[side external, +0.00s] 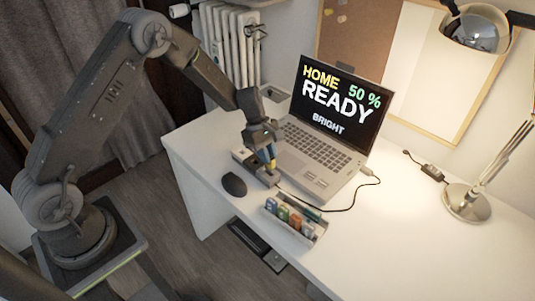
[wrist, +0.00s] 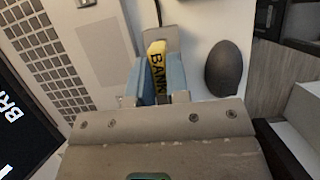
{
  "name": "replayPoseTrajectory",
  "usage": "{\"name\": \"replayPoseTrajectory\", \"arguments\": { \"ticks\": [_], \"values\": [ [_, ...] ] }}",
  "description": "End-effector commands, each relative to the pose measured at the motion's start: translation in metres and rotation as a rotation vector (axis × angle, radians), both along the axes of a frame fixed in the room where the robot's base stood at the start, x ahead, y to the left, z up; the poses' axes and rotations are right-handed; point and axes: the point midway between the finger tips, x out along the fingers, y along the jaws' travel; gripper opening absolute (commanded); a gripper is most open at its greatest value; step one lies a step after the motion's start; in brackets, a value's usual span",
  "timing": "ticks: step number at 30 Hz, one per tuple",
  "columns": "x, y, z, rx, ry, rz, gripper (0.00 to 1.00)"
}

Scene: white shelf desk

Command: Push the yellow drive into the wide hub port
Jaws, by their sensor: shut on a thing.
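The yellow drive (wrist: 157,62), lettered "BANK", is held upright between the blue fingers of my gripper (wrist: 159,75). In the side view my gripper (side external: 269,157) points down over the grey hub (side external: 262,175), beside the laptop. In the wrist view part of the grey hub (wrist: 163,35) shows just beyond the drive, with a dark cable leaving it. The drive's lower end and the wide port are hidden by the fingers and the drive, so I cannot tell whether the drive is in the port.
The laptop (side external: 328,122) stands behind the hub, its screen reading "READY". A dark mouse (side external: 234,185) sits left of the hub, near the desk edge. A tray (side external: 318,231) of several coloured drives lies in front. The desk lamp (side external: 468,200) is at right; the desk's right front is clear.

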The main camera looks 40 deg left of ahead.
Motion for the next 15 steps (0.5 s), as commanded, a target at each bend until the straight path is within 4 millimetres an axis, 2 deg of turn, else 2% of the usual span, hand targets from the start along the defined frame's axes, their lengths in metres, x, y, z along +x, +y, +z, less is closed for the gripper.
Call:
{"name": "replayPoseTrajectory", "arguments": {
  "ticks": [15],
  "values": [
    [0.0001, -0.0001, -0.0103, -0.001, 0.000, 0.001, 0.00]
  ]
}}
